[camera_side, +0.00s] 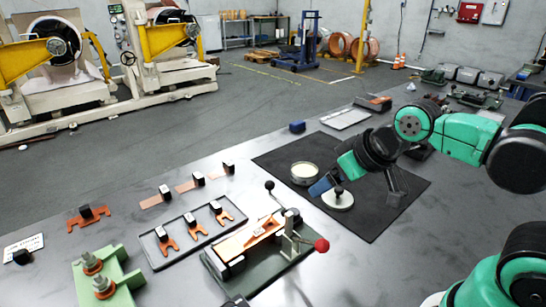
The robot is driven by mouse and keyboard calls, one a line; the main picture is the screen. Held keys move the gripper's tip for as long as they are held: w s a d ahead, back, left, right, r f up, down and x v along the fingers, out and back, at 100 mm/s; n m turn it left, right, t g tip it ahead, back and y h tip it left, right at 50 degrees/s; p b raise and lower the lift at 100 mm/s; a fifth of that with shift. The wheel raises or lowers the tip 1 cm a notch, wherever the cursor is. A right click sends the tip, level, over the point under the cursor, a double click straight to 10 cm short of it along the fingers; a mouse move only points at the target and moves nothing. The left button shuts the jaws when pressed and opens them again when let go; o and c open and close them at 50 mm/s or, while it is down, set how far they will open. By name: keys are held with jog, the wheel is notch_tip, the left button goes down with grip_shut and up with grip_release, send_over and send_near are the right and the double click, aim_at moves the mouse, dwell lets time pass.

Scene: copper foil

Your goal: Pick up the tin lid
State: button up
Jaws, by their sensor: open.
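The tin lid (335,202) is a pale round disc with a black knob. It lies flat on the black mat (400,215). An open round tin (304,176) with pale contents stands on the mat, just behind and to the left of the lid. My gripper (357,192) is open above the mat, coming in from the right. Its blue finger is at the lid's left rear side and its dark finger is to the right of the lid. The knob shows between them in the picture. I cannot tell whether either finger touches the lid.
A clamp fixture (262,240) with a red-knobbed lever stands in front of the mat. Left of it is a tray (175,262) with copper pieces, and a green block (120,280). A small blue box (297,127) sits behind the mat. The mat's front right is clear.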

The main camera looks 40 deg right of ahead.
dwell(0.4)
jog(key=shift+c, duration=0.8)
jog(key=m+g, duration=0.7)
jog(key=m, duration=0.2)
send_over(339, 189)
notch_tip(339, 189, down, 6)
jog(key=shift+a+r, duration=0.1)
jog(key=shift+r, duration=0.1)
jog(key=shift+d+f, duration=0.2)
jog(key=shift+f, duration=2.8)
